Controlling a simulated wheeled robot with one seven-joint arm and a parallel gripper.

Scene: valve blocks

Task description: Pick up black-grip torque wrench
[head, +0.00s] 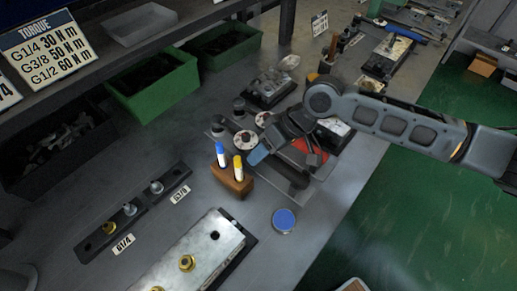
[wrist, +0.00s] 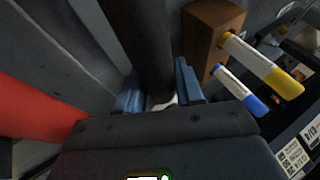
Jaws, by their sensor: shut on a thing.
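The black grip of the torque wrench (wrist: 146,45) stands between the two blue finger pads of my gripper (wrist: 160,92) in the wrist view. The pads touch it from both sides, and the grip runs up and away out of the picture. In the head view my gripper (head: 262,152) is low over the bench, beside the wooden marker block. My arm covers most of that area, and I cannot clearly tell the wrench's outline or its head there.
A wooden block (head: 231,181) with blue and yellow markers stands close by; it also shows in the wrist view (wrist: 208,37). A red surface (head: 311,149) lies under my arm. A round blue-topped tin (head: 284,220) and a valve block (head: 193,258) are nearer the front.

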